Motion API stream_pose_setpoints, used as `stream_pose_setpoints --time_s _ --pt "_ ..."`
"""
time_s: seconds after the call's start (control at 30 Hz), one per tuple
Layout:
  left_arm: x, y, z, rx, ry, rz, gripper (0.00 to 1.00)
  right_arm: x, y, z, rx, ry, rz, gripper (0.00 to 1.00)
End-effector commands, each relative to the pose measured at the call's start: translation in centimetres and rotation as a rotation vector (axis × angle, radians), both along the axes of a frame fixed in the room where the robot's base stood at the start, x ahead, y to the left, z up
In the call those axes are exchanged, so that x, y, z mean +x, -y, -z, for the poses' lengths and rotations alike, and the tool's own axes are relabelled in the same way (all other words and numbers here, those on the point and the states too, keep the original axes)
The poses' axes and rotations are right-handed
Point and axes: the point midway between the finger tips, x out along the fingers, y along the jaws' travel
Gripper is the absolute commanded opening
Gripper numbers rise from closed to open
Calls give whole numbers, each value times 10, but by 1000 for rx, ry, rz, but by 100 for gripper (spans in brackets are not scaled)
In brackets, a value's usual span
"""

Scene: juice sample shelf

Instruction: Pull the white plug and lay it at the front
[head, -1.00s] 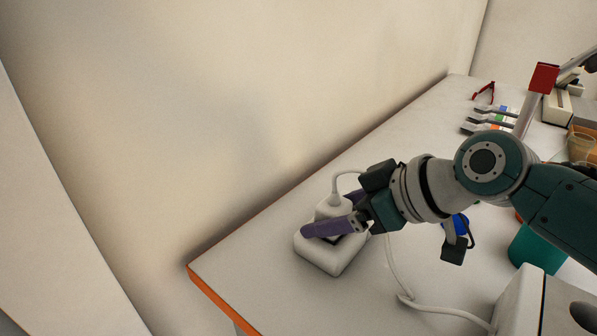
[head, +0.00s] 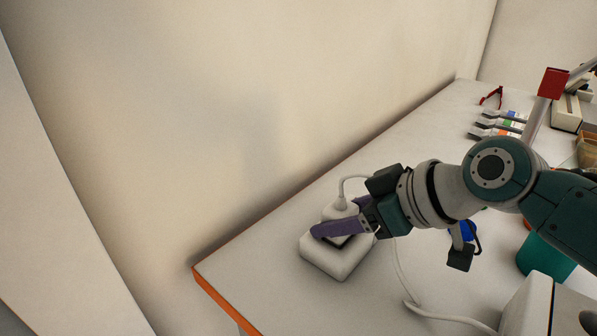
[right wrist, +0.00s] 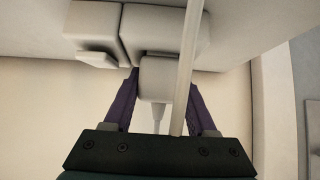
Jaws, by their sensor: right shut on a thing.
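The white plug (head: 339,209) stands in a white socket block (head: 329,262) near the table's left end, with its white cord rising from the top. My right gripper (head: 338,219) has its purple fingers on both sides of the plug, just above the block, and is shut on it. In the right wrist view the plug (right wrist: 157,80) sits between the two fingers, against the white block (right wrist: 92,22). A cord crosses in front of it there. I cannot tell whether the plug is fully seated. My left gripper is not in view.
A white cord (head: 402,272) runs over the table to a white box (head: 525,305) at the front right. A teal cup (head: 543,256) stands by my forearm. Several small tools (head: 497,124) lie at the back. The table's left front corner is clear, edged in orange (head: 222,299).

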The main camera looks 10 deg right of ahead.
Motion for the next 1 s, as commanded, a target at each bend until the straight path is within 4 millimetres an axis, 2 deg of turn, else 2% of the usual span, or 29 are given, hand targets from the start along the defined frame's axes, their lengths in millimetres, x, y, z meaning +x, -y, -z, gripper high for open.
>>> stream_pose_setpoints --time_s 1.0 --pt "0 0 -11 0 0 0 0 0 0 -12 0 1 -1 0"
